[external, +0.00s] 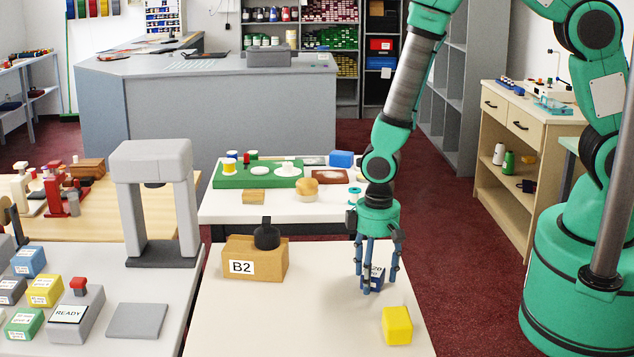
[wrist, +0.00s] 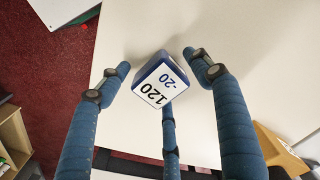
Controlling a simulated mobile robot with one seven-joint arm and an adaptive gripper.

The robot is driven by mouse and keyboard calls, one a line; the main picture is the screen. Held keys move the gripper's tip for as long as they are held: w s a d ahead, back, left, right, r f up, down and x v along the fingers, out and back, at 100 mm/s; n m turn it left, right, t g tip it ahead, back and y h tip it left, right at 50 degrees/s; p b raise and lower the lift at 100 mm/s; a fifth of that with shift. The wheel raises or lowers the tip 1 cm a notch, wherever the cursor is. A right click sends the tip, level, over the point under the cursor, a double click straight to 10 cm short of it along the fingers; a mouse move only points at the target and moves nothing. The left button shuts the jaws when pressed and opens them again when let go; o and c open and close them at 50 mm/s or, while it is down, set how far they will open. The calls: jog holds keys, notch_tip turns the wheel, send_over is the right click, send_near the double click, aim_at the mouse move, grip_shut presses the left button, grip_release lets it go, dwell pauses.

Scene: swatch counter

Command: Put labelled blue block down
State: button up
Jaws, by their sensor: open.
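The labelled blue block (external: 375,279) is on the white front table, between the fingers of my gripper (external: 379,281). In the wrist view the blue block (wrist: 158,82) shows a white label reading "120" and "-20". My three blue fingers (wrist: 158,76) are spread around it and open. Gaps show between the block and the two side fingertips. The third finger comes up close behind the block, and I cannot tell whether it touches. The fingers hide part of the block in the external view.
A yellow block (external: 397,325) sits at the table's front right. A wooden block marked B2 (external: 254,262) with a black knob stands to the left. A grey arch (external: 152,205) and a READY box (external: 77,313) are further left. The table between B2 and my gripper is clear.

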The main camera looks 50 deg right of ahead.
jog(key=shift+r, duration=0.15)
notch_tip(320, 180, up, 12)
jog(key=p, duration=0.2)
dwell(0.5)
dwell(0.7)
notch_tip(320, 180, up, 12)
jog(key=r+m+t, duration=0.1)
send_over(374, 270)
jog(key=w+d, duration=0.2)
jog(key=d, duration=0.4)
jog(key=s+d+r+m+t, duration=0.1)
jog(key=s+d+r, duration=0.1)
jog(key=d+r, duration=0.65)
jog(key=s+d+r+m+t, duration=0.1)
jog(key=s+d+r, duration=0.4)
jog(key=s+r, duration=0.2)
jog(key=s+d+r+m+t, duration=0.1)
jog(key=s+d+r+t, duration=0.1)
jog(key=s+d+r, duration=0.4)
jog(key=v, duration=0.3)
jog(key=shift+r, duration=0.4)
